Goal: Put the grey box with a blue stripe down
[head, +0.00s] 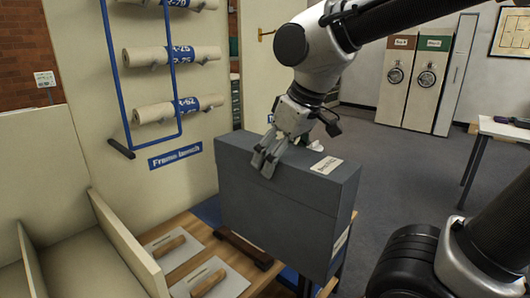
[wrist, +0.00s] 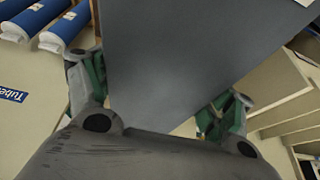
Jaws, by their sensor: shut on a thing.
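A large dark grey box (head: 280,210) with white labels on its top and its right end hangs upright under my gripper (head: 270,158). I can make out no blue stripe on the faces in view. My gripper is shut on the top of the box. In the wrist view the grey box (wrist: 190,65) fills the space between the two green-padded fingers (wrist: 150,100). The box is over the right part of a wooden bench (head: 185,227). Its underside is hidden, so I cannot tell whether it touches anything.
Two grey plates with wooden handles (head: 172,245) (head: 208,283) lie on the bench, left of the box. Cream dividers (head: 125,235) stand farther left. Behind are rolled tubes (head: 165,56) on a panel with a blue rail. Open floor (head: 400,170) lies to the right.

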